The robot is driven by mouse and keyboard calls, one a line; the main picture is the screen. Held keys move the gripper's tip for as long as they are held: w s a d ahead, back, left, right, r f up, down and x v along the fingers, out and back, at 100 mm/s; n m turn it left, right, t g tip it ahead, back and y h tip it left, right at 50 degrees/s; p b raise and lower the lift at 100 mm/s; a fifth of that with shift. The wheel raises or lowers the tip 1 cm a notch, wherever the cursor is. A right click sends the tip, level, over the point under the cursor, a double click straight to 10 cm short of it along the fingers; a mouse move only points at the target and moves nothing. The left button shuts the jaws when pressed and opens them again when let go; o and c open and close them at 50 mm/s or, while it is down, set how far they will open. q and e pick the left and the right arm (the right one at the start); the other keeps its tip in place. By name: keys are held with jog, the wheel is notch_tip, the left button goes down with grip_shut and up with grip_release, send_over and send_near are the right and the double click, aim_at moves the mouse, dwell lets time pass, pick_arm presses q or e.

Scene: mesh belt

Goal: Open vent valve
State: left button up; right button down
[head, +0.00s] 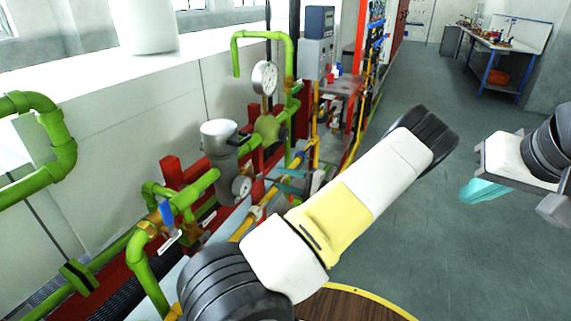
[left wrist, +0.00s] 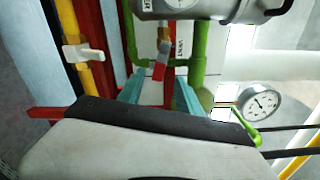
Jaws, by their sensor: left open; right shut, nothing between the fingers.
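In the head view my left gripper (head: 278,179) is among the pipework near a lower gauge, and I cannot make out the vent lever there. My right gripper (head: 483,190) is shut and empty, over open floor at the right.
Green pipes (head: 150,270) and a grey filter housing (head: 220,150) crowd the left. A round gauge (left wrist: 260,103) and a yellow pipe with a white lever (left wrist: 84,54) lie close to my left gripper. The grey floor (head: 440,240) at right is clear.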

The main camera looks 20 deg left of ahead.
aim_at(265, 174)
pick_arm(q)
jog(key=a, duration=0.7)
jog(key=shift+w+a, duration=0.3)
grip_shut()
